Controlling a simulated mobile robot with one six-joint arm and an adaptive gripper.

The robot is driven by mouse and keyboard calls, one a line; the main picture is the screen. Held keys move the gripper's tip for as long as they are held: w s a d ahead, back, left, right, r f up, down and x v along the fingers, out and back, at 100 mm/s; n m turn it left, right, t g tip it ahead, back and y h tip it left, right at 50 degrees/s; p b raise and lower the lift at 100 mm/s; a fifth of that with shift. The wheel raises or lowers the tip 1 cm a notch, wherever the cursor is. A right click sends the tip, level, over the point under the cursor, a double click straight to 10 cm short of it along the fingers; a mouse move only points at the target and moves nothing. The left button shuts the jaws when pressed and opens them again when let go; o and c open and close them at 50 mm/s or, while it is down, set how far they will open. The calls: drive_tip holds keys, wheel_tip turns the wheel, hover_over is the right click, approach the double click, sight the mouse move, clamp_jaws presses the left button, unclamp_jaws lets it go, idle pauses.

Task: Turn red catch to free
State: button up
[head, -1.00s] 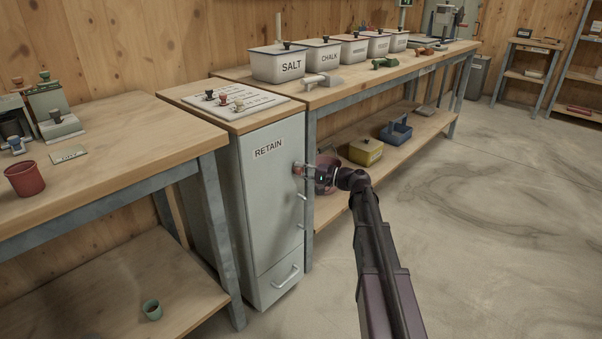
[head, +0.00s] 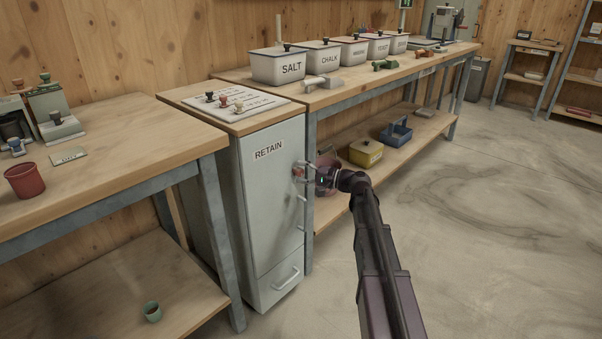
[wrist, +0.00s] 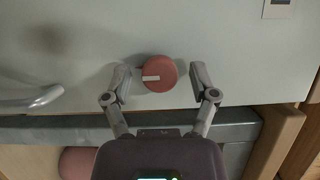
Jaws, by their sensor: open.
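The red catch (wrist: 159,74) is a round knob with a white bar mark on its face, on the front of the grey cabinet (head: 272,205) labelled RETAIN. In the wrist view the white bar lies nearly level, from the knob's middle to its left side. My gripper (wrist: 160,84) is open, with one finger on each side of the catch and a visible gap on both sides. In the head view my gripper (head: 304,172) is at the cabinet's upper right front edge and partly covers the catch.
A curved handle (wrist: 32,98) is left of the catch in the wrist view. The workbench (head: 390,75) with labelled bins stands beyond the cabinet, and another table (head: 110,150) stands left. The floor right of my arm is clear.

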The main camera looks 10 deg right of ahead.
drive_tip(key=v, duration=1.2)
idle(0.5)
drive_tip(key=s+a+f+n+g+h+p, duration=0.3)
drive_tip(key=s+a+f+g+h, duration=0.25)
drive_tip(key=s+a+f, duration=0.35)
drive_tip(key=s+a+f+n+g+h+p, duration=0.2)
drive_tip(key=s+f+n+g+h+p, duration=0.15)
drive_tip(key=s+h, duration=0.75)
wheel_tip(320, 180, up, 38)
drive_tip(key=s+y+p, duration=0.1)
drive_tip(key=s+p, duration=0.2)
drive_tip(key=p, duration=3.4)
drive_tip(key=shift+d+g+p, duration=0.2)
drive_tip(key=shift+g+p, duration=0.1)
drive_tip(key=shift+p, duration=0.05)
drive_tip(key=shift+c, duration=0.2)
